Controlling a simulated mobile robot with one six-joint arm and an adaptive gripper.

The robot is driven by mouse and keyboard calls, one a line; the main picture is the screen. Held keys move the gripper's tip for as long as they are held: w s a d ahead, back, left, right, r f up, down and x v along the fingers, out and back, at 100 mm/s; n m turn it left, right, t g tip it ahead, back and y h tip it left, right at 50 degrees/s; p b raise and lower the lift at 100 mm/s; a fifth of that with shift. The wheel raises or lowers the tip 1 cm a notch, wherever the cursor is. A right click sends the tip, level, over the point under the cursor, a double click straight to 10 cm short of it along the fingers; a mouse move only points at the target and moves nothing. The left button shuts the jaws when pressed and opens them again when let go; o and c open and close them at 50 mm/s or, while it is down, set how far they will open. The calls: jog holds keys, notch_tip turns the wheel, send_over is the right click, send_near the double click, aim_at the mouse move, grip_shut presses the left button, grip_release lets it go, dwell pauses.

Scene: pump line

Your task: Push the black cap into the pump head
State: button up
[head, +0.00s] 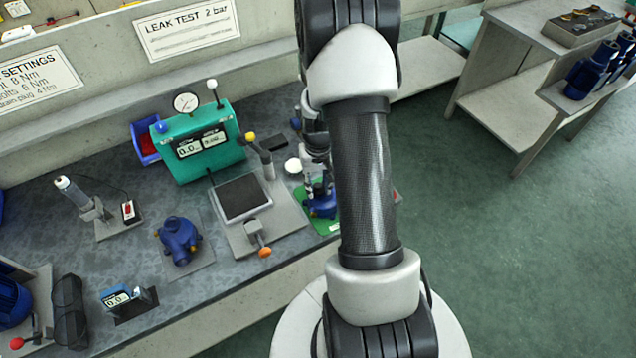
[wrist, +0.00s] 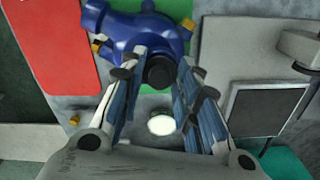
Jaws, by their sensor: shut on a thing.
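The black cap (wrist: 160,74) shows in the wrist view between the fingertips of my gripper (wrist: 163,66), which is shut on it. The blue pump head (wrist: 140,32) with yellow fittings lies just beyond the cap. I cannot tell whether the cap touches it or has entered a bore, as the fingers and cap cover that spot. In the head view the pump head (head: 321,206) sits on a green mat (head: 325,226) near the bench's front edge. My gripper (head: 318,178) is right above it, partly behind my arm; the cap cannot be made out there.
A white round disc (head: 293,165) lies on the bench beside the gripper. Left of the pump stand a dark-topped fixture (head: 243,197) with levers and a teal leak tester (head: 197,142). Another blue pump part (head: 179,240) stands farther left. A red mat (wrist: 52,45) lies beside the green one.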

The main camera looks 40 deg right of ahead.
jog(key=shift+s+f+b, duration=0.1)
jog(key=shift+f+b, duration=0.2)
jog(key=shift+f, duration=0.15)
dwell(0.7)
jog(key=shift+r, duration=0.2)
dwell(0.7)
jog(key=o, duration=0.5)
jog(key=shift+o, duration=0.5)
jog(key=o, duration=0.4)
jog(key=shift+o, duration=0.2)
jog(key=shift+r, duration=0.15)
jog(key=shift+r+p, duration=2.4)
jog(key=shift+r, duration=0.5)
